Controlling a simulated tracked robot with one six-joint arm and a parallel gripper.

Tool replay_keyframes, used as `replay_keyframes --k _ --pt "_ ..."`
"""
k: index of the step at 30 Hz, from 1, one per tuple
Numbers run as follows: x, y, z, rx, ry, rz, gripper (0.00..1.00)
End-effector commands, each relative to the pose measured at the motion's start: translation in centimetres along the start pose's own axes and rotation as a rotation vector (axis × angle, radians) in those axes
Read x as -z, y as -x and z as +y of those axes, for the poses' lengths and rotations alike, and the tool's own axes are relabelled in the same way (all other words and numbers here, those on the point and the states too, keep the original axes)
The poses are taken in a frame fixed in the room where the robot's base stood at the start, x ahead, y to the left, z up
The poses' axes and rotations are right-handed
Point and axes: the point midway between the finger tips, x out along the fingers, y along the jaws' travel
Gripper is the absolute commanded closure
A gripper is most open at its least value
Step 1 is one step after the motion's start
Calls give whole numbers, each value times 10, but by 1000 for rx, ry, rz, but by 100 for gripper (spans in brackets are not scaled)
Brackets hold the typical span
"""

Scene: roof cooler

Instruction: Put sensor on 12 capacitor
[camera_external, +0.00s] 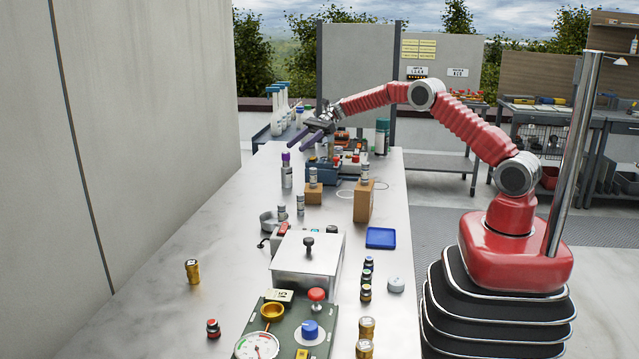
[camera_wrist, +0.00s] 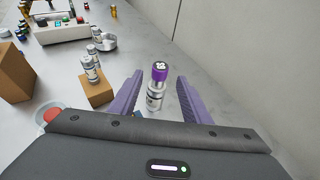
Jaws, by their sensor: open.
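A silver cylinder with a purple top (camera_external: 286,170) stands upright on the bench. In the wrist view its purple cap (camera_wrist: 159,73) bears a white number that looks like 12, but is too small to be sure. My gripper (camera_external: 303,140) is open and empty above and beyond it; in the wrist view the cylinder shows between the two purple fingers, with space on both sides. Other silver cylinders stand on a low wooden block (camera_external: 313,197) and a taller wooden block (camera_external: 363,206). Which item is the sensor, I cannot tell.
Two small silver cylinders stand near a grey round dish (camera_external: 269,222). A white box (camera_external: 308,262), a blue tray (camera_external: 381,238) and a control panel with a gauge (camera_external: 257,346) sit nearer the camera. A concrete wall (camera_external: 150,130) bounds the left; the bench's left part is mostly clear.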

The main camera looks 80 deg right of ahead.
Motion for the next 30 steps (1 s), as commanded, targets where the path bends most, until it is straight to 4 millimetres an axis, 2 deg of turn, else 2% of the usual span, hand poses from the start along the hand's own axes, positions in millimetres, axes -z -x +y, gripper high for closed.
replay_keyframes --k 5,25,28,30 --pt "0 7 0 1 0 1 57" --pt "0 7 0 0 1 0 57" --pt "-4 5 1 -2 6 -1 57" --pt "-14 0 2 -6 18 -6 57"
